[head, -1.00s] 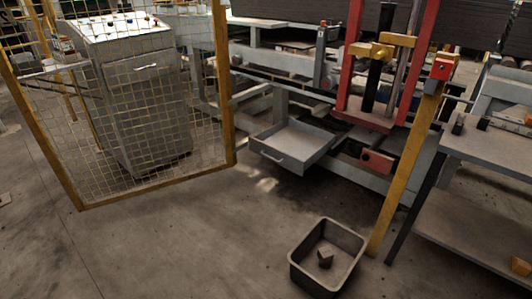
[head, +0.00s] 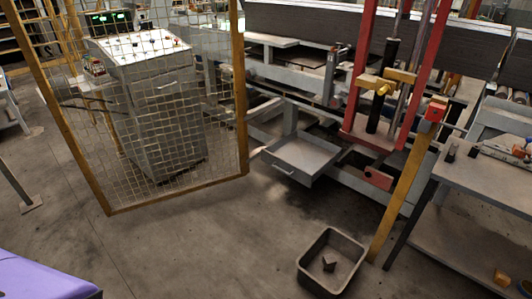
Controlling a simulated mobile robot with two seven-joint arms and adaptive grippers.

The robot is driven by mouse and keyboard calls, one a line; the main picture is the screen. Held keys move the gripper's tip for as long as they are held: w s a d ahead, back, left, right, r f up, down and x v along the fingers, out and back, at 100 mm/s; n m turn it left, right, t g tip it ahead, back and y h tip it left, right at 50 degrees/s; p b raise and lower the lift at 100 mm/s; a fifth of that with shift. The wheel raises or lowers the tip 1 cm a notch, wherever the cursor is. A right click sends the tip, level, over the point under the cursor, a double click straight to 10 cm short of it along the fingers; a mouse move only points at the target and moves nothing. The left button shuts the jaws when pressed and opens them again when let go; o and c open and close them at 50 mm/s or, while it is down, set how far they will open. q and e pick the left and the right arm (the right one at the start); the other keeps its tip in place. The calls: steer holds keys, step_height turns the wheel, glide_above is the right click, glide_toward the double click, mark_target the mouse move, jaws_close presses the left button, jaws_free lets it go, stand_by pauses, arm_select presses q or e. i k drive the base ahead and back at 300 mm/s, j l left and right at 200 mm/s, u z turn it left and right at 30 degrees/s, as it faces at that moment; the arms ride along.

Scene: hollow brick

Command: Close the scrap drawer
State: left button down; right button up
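The scrap drawer (head: 301,157) is a shallow grey metal tray that sticks out from the lower part of the grey machine. A pale bar handle (head: 284,173) is on its front face. The drawer is open and its inside looks empty. Neither of my grippers shows in the head view. A purple surface shows at the bottom left corner; I cannot tell what it is.
A yellow-framed mesh gate (head: 175,110) stands left of the drawer, before a grey control cabinet (head: 158,90). A dark bin (head: 331,262) with a small block inside sits on the floor. A yellow post (head: 408,185) and grey table (head: 480,170) stand right. Floor before the drawer is clear.

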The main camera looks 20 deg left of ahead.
mark_target(303, 156)
steer(key=i+j+z, duration=0.15)
steer(key=i+j, duration=2.4)
steer(key=i, duration=0.1)
